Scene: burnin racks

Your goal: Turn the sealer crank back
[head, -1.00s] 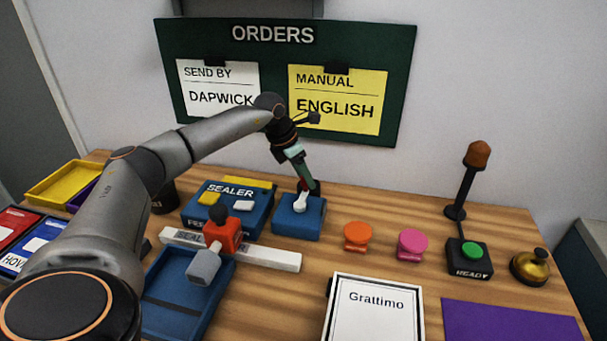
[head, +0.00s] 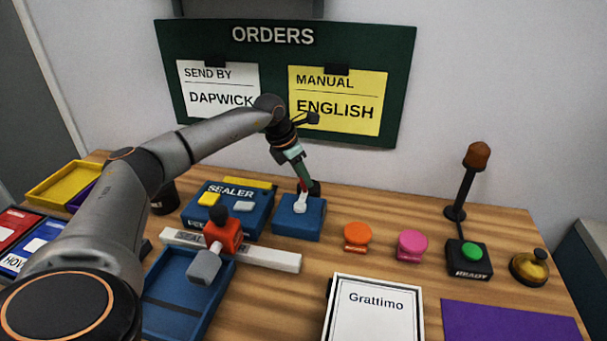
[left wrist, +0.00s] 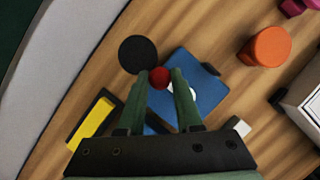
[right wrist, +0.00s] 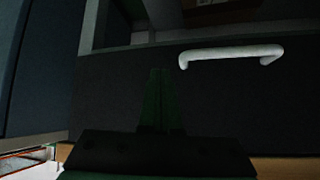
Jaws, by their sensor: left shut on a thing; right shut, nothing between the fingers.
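The sealer crank is a white arm (head: 301,204) with a red knob (left wrist: 159,77), mounted on a blue block (head: 290,226) right of the blue sealer box (head: 258,212). My left gripper (head: 303,187) reaches down from above and is shut on the red knob. In the left wrist view the knob sits between the two green fingertips, and the fingers hide part of the white arm. My right gripper (right wrist: 164,75) is shut and empty, seen only in the right wrist view, in front of a dark panel.
A white bar with a red block (head: 225,236) lies over a blue tray (head: 185,305) in front of the sealer. Orange (head: 356,236) and pink (head: 411,244) knobs stand to the right. A white handle (right wrist: 230,53) is on the dark panel near my right gripper.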

